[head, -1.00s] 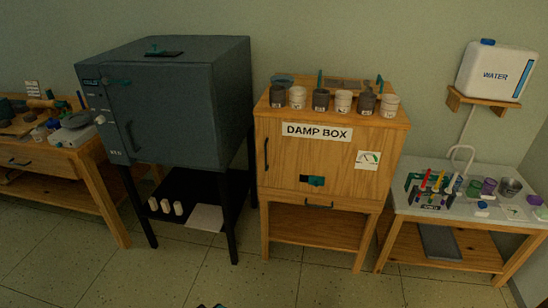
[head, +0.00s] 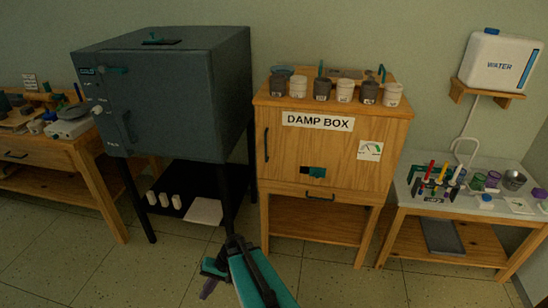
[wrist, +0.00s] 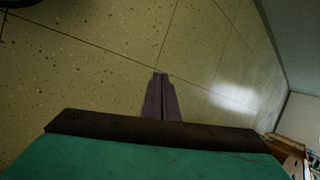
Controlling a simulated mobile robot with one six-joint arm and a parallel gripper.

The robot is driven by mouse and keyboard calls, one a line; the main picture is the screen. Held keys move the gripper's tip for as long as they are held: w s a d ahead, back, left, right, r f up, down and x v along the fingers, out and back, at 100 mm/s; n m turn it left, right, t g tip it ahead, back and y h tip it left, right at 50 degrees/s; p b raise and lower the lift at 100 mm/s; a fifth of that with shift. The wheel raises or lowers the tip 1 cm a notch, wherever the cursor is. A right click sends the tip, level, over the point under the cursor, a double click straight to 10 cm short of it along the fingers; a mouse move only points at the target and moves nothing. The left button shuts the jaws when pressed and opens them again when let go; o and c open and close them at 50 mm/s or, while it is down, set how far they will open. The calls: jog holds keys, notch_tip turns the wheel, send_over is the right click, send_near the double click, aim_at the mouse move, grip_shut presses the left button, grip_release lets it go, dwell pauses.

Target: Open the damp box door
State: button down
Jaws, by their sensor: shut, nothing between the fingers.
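The damp box (head: 335,148) is a wooden cabinet on legs, labelled DAMP BOX. Its front door looks shut. A dark vertical handle (head: 266,145) is at the door's left edge. A teal and black latch-like piece (head: 313,172) sits low on the front, above a drawer with a dark pull (head: 319,197). My gripper (head: 207,291) is low in front, left of the box and apart from it. Its purple fingers are together and empty in the wrist view (wrist: 160,78), over the floor. The box front is not hidden.
A dark kiln (head: 165,105) stands close to the box's left. Several cups (head: 322,90) line the box's top front edge. A table with tools (head: 465,200) is at the right. The tiled floor in front (head: 340,285) is clear.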

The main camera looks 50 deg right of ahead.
jog(key=w+d+r+m+t+b, duration=0.25)
jog(key=w+d+r+t, duration=0.35)
jog(key=d, duration=0.6)
jog(key=m+t+h+b, duration=0.4)
jog(key=m+t+h, duration=0.25)
jog(key=t, duration=0.35)
send_near(273, 147)
notch_tip(273, 147, up, 2)
jog(key=s+a, duration=0.2)
jog(key=shift+s+r+m, duration=0.1)
jog(key=shift+r+m, duration=0.05)
jog(key=shift+m, duration=0.15)
jog(key=shift+w+a+p, duration=0.2)
jog(key=shift+w+p, duration=0.1)
jog(key=shift+w, duration=4.75)
jog(key=shift+d, duration=0.1)
